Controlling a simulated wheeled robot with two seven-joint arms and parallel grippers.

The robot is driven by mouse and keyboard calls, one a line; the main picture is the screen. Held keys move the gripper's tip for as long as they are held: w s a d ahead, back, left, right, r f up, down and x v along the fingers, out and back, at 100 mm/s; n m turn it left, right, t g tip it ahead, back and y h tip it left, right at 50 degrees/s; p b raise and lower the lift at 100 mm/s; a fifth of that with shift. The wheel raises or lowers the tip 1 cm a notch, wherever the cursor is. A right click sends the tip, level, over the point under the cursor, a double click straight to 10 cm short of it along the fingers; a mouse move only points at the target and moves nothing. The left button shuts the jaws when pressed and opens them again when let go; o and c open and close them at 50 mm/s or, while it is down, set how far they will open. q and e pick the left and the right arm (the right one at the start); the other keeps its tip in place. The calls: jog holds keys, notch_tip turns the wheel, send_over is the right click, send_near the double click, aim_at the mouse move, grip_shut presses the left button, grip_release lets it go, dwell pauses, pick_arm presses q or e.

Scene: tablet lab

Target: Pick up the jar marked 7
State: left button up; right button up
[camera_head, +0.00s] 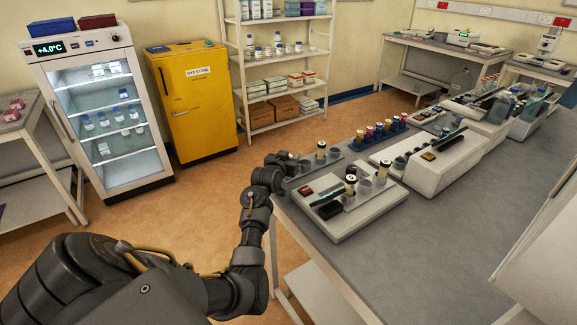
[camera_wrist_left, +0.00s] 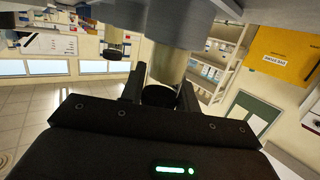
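In the wrist view a gold-coloured jar with a black cap (camera_wrist_left: 160,95) hangs upside down in the picture, its other end in a grey cup (camera_wrist_left: 180,22). My left gripper (camera_wrist_left: 159,85) has one finger on each side of it, with small gaps visible. In the head view the left gripper (camera_head: 291,164) is at the near left end of the rack and hides this jar. Another black-capped jar (camera_head: 321,151) stands in the rack to its right. No number is readable, so I cannot tell which jar is marked 7. My right gripper is not in view.
Several coloured-capped vials (camera_head: 378,132) stand behind. The bench (camera_head: 420,250) is clear at the front right.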

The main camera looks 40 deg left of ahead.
pick_arm(q)
jog(key=c, duration=0.5)
jog(key=shift+r, duration=0.15)
